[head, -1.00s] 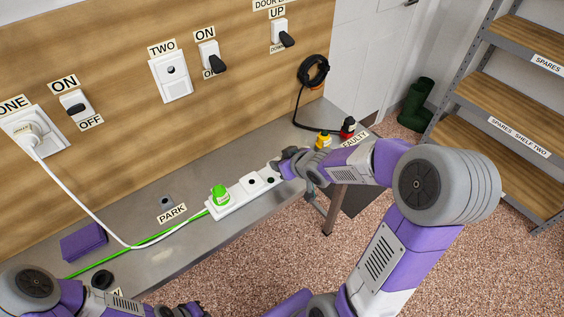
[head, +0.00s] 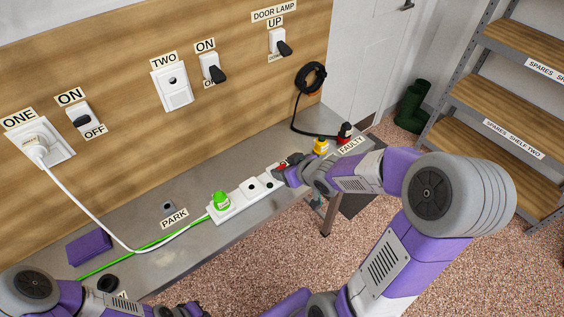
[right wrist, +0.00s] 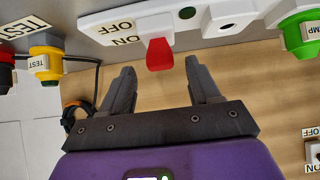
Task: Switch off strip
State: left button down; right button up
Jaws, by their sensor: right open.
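The white power strip (head: 230,211) lies along the bench's front edge, with a green plug (head: 221,201) in it. In the right wrist view the strip (right wrist: 94,22) shows a red rocker switch (right wrist: 160,54) beside labels reading OFF and ON. The switch's red end sticks out on the ON side. My right gripper (right wrist: 160,82) is open and empty, its fingertips on either side of the switch and apart from it. In the head view my right gripper (head: 283,173) covers the strip's far end. My left gripper (head: 190,310) is cut off at the bottom edge; its jaws are unclear.
A yellow plug (head: 320,147) and a red-and-black plug (head: 345,131) stand just beyond the strip by the FAULTY label. A white cord (head: 85,204) runs from socket ONE to the bench. A purple block (head: 88,246) lies at the bench's left. Wall switches line the board.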

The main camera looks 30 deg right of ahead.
pick_arm(q)
notch_tip(320, 180, up, 3)
jog(key=shift+f+p, duration=0.1)
jog(key=shift+p, duration=0.9)
pick_arm(e)
jog(key=v, duration=0.3)
jog(key=shift+s+r, duration=0.15)
jog(key=shift+s, duration=0.05)
